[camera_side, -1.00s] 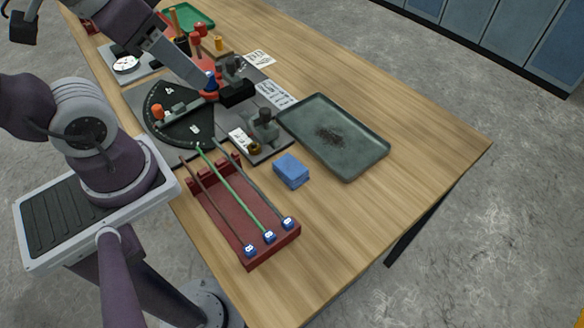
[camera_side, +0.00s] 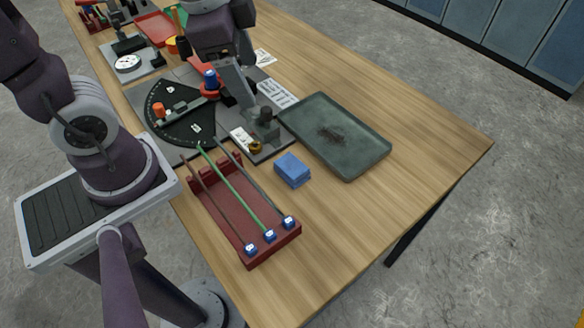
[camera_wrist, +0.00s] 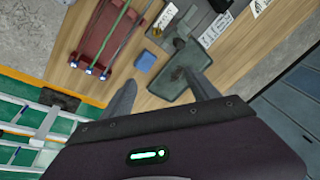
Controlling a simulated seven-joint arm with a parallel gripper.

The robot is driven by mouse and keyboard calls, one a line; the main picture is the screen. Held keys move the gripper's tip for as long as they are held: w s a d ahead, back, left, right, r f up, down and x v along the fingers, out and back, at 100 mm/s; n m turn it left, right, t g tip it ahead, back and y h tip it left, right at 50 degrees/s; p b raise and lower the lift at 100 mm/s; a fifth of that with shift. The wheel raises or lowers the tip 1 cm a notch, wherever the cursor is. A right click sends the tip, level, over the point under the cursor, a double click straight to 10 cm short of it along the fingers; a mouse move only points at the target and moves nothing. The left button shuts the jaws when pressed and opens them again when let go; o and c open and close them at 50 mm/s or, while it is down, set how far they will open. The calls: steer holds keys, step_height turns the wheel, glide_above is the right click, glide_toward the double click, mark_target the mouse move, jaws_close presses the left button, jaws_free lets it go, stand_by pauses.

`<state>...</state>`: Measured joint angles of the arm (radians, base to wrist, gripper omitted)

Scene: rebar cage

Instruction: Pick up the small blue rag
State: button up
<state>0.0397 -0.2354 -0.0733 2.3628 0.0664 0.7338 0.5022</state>
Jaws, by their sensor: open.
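The small blue rag (camera_side: 292,170) is a folded block lying on the wooden table between the red rod rack and the grey tray. It also shows in the wrist view (camera_wrist: 145,61), above and between my fingers. My gripper (camera_wrist: 160,92) is open with nothing between its fingers. In the side view my gripper (camera_side: 240,88) hangs over the dark bending plate, behind the rag and apart from it.
The red rack (camera_side: 240,208) with several rods, one green, stands left of the rag. The grey tray (camera_side: 367,158) with a dark smudge lies to its right. The dark plate (camera_side: 180,110) with fittings is behind. Bare table (camera_side: 345,225) lies in front.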

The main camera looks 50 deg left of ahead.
steer(key=w+d+f+m+g, duration=0.2)
steer(key=w+d+f+m, duration=0.1)
steer(key=w+f+m, duration=0.4)
steer(key=m+g, duration=0.1)
steer(key=m, duration=0.2)
glide_above(292, 166)
steer(key=f, duration=0.6)
steer(key=shift+w+f, duration=0.3)
steer(key=shift+w, duration=0.1)
steer(key=f, duration=0.8)
steer(key=shift+s, duration=0.4)
steer(key=c, duration=1.5)
